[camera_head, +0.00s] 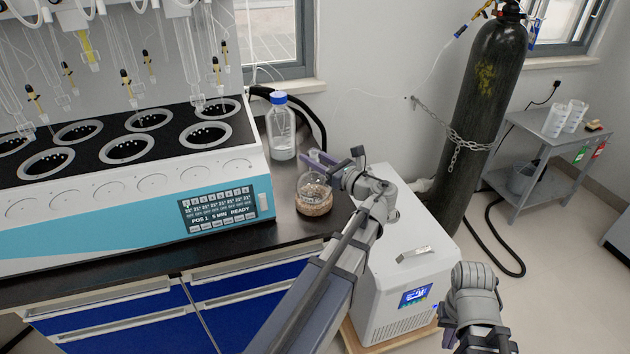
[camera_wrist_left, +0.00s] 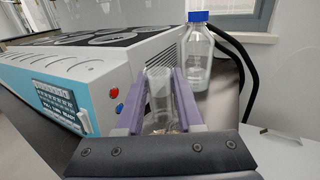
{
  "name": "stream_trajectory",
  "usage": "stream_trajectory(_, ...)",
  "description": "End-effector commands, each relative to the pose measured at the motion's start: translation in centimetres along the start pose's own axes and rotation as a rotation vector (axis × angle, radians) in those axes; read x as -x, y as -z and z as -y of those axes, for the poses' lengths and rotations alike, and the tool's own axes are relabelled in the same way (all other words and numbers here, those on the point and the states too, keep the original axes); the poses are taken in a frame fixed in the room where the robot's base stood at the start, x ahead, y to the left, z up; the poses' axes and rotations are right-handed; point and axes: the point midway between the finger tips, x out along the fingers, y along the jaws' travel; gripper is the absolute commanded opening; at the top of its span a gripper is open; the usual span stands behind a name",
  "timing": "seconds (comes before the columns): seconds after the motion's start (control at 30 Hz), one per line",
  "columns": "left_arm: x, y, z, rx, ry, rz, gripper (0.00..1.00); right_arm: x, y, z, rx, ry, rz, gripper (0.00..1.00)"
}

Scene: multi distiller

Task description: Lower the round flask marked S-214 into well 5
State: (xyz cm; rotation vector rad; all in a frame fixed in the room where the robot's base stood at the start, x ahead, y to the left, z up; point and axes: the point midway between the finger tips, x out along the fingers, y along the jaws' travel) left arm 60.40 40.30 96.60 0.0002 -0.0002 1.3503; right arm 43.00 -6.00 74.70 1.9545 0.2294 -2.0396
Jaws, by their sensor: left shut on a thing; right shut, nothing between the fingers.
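A round flask (camera_head: 313,197) with brown contents is at the right end of the black bench, right of the distiller. No marking on it is readable. My left gripper (camera_head: 322,162) is shut on its neck. In the left wrist view the clear neck (camera_wrist_left: 160,98) stands between the purple fingers (camera_wrist_left: 158,95). I cannot tell whether the flask touches the bench. The distiller (camera_head: 120,215) has two rows of dark round wells, and those in view look empty; I cannot read which is well 5. My right gripper (camera_head: 452,336) is low at the bottom edge, shut and empty, mostly hidden.
A blue-capped bottle (camera_head: 281,130) stands behind the flask, also in the left wrist view (camera_wrist_left: 197,55). Glassware with yellow-tipped tubes (camera_head: 126,85) hangs over the wells. A white chiller (camera_head: 395,265) and a chained gas cylinder (camera_head: 478,110) stand to the right.

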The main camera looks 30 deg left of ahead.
Motion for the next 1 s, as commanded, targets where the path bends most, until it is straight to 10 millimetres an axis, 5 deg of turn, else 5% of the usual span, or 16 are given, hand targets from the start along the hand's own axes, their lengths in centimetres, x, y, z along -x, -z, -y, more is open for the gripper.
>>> stream_trajectory(0.57,0.0,-0.1,0.0,0.000,0.000,0.000,0.00,0.1,0.0,0.0,0.000,0.000,0.000,0.00)
stream_trajectory(1.0,0.0,-2.4,0.0,0.000,0.000,0.001,0.00,2.4,-0.1,-0.2,0.000,0.000,0.000,0.00)
